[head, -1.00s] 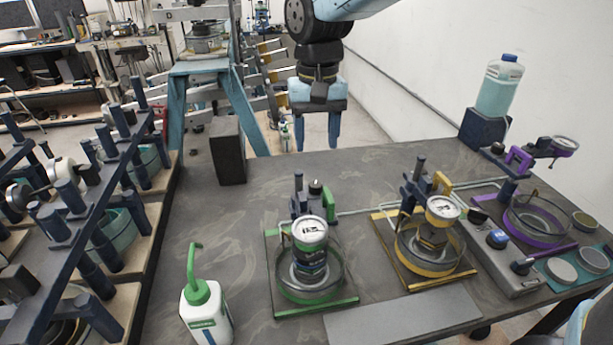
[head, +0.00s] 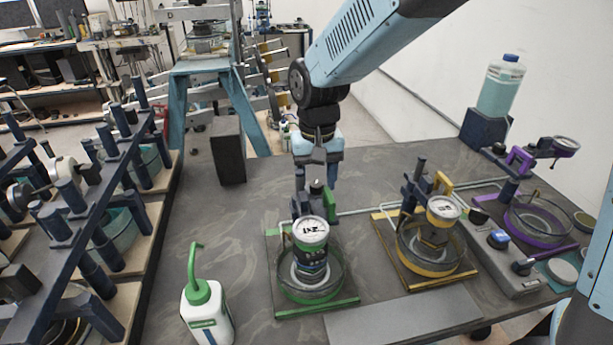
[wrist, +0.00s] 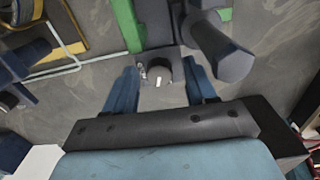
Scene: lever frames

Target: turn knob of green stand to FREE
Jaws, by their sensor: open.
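The green stand (head: 318,304) stands at the front middle of the bench, with a round dial gauge and a glass ring on its green base. Its dark knob (head: 316,186) is on top of the block at the back, beside a dark post. In the wrist view the knob (wrist: 160,70) shows a small white mark; any lettering around it is too small to read. My gripper (head: 317,178) is open and points down at the knob. In the wrist view its two blue fingers lie on either side of the knob block, and whether they touch it cannot be told.
A yellow stand (head: 445,282) is to the right, and a purple stand (head: 560,246) farther right. A white bottle with a green spout (head: 207,315) stands front left. A dark block (head: 228,150) stands behind it. The bench between bottle and block is clear.

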